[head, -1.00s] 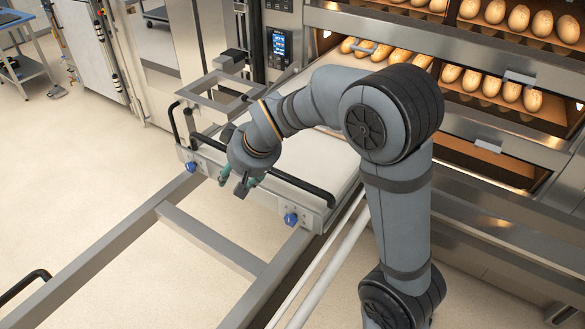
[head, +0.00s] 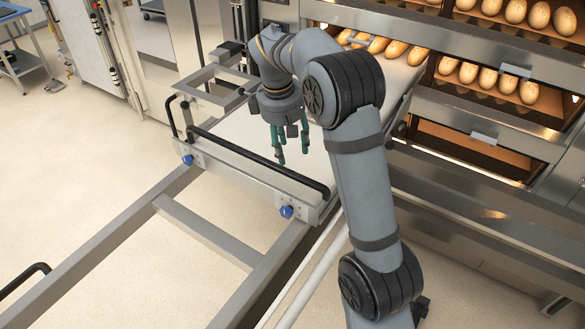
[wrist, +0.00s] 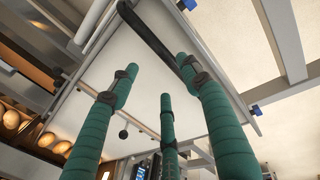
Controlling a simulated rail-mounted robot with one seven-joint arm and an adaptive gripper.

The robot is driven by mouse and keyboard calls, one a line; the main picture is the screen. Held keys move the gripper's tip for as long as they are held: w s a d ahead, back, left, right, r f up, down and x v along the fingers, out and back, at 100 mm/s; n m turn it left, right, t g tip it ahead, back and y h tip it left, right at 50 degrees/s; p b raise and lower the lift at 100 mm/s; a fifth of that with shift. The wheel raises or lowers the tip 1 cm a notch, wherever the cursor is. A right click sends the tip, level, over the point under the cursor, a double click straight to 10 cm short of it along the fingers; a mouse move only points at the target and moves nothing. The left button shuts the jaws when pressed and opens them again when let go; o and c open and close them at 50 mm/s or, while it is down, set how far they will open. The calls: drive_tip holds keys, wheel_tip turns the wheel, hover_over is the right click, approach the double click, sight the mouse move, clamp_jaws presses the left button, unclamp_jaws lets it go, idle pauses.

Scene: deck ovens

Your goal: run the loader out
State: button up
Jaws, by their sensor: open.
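The loader is a flat white bed (head: 240,131) on a grey frame, its far end reaching into a lit oven deck. A black handle bar (head: 255,160) crosses its near edge, with blue knobs (head: 286,212) below on the front plate. My gripper (head: 293,148), with green fingers, is open and empty above the white bed, on the oven side of the bar and apart from it in the head view. In the wrist view, the spread fingers (wrist: 157,82) show against the white bed (wrist: 145,60); the black bar (wrist: 150,32) passes near the right finger, contact unclear.
Oven decks with several loaves (head: 490,78) stand at the right, with a control panel (head: 275,44) left of them. Grey rails (head: 170,200) run from the loader toward the front left. A blue-edged trolley (head: 28,62) stands far left.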

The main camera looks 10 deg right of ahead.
drive_tip(key=f, duration=0.6)
drive_tip(key=w+d+f+p, duration=0.1)
drive_tip(key=f, duration=0.2)
drive_tip(key=shift+w+d+f, duration=0.1)
drive_tip(key=shift+f, duration=0.15)
drive_tip(key=c, duration=0.3)
clamp_jaws()
